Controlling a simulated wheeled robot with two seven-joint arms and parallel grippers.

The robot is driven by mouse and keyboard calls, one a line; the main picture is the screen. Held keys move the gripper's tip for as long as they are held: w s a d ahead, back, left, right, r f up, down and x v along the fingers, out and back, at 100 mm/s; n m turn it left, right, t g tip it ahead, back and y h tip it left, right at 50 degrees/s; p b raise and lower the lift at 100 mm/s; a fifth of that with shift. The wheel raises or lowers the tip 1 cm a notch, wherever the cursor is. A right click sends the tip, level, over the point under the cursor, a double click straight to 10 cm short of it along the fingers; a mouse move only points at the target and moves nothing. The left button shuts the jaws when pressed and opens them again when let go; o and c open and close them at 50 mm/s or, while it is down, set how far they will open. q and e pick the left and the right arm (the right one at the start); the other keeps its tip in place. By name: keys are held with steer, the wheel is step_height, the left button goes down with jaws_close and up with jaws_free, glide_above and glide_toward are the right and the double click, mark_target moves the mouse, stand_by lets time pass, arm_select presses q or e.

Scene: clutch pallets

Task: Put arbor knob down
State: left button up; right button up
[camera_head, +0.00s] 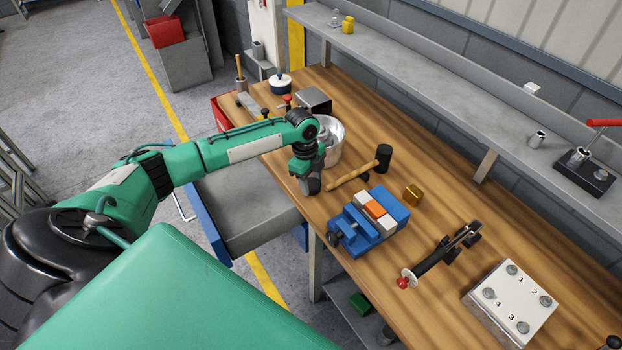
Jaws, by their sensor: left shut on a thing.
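My left arm reaches in from the left over the table. Its gripper (309,184) points down near the table's front edge, in front of a metal pot. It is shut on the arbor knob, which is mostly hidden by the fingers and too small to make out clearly. My right gripper is not in view.
A wooden-handled mallet (352,178) lies just right of the gripper, beside the pot (333,150). An open drawer (245,205) juts out below the gripper.

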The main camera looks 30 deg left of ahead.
arm_select(q)
steer(key=o, duration=1)
steer(key=shift+c, duration=0.2)
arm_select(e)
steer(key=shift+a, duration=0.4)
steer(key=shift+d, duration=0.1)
arm_select(q)
steer(key=shift+r, duration=0.1)
steer(key=shift+a+r, duration=0.1)
steer(key=shift+r, duration=0.3)
step_height(320, 180, up, 11)
steer(key=a+b, duration=0.1)
steer(key=b, duration=0.1)
steer(key=shift+a+b, duration=0.3)
steer(key=shift+b, duration=0.05)
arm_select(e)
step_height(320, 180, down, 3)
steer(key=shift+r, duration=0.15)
